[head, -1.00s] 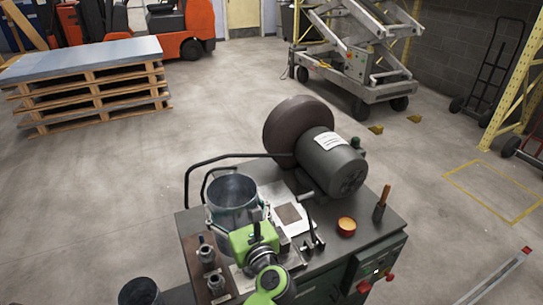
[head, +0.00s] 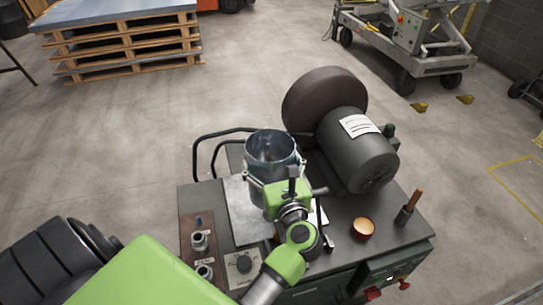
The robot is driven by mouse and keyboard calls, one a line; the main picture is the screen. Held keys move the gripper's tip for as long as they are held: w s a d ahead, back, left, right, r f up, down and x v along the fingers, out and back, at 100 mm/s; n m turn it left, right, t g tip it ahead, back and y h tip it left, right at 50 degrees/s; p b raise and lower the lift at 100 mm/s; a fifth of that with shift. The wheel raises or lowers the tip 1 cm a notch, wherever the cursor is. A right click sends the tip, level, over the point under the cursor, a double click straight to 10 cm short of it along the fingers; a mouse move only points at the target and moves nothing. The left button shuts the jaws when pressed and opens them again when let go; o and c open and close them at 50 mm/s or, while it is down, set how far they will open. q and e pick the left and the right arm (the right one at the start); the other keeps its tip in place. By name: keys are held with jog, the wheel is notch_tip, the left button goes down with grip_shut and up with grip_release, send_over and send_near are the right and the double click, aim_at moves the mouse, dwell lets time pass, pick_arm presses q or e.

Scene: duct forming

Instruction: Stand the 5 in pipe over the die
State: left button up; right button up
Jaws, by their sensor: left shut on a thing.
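The 5 in pipe (head: 268,177) is a grey metal tube standing upright, its open top facing up toward me. It is above or on the machine's top, left of the motor; I cannot tell whether its lower end touches anything. My left gripper (head: 280,182) is shut on the pipe, with its green body on the near side and its fingers around the tube. The gripper and wrist hide the pipe's lower near side. I cannot make out the die; the area under the pipe is hidden. My right gripper is not in view.
A dark motor (head: 357,150) with a large brown wheel (head: 312,97) stands close right of the pipe. Small fittings (head: 199,241) sit front left. A black rail (head: 215,136) bends behind.

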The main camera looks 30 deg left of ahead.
pick_arm(q)
jog(key=f+b, duration=0.2)
jog(key=f, duration=0.1)
jog(key=shift+w+f+b, duration=0.15)
jog(key=shift+w+b, duration=0.05)
jog(key=shift+b, duration=0.1)
jog(key=shift+f+b, duration=2.8)
jog(key=shift+b, duration=0.05)
jog(key=o, duration=1.8)
jog(key=shift+s, duration=0.1)
jog(key=shift+c, duration=0.2)
jog(key=shift+f, duration=0.1)
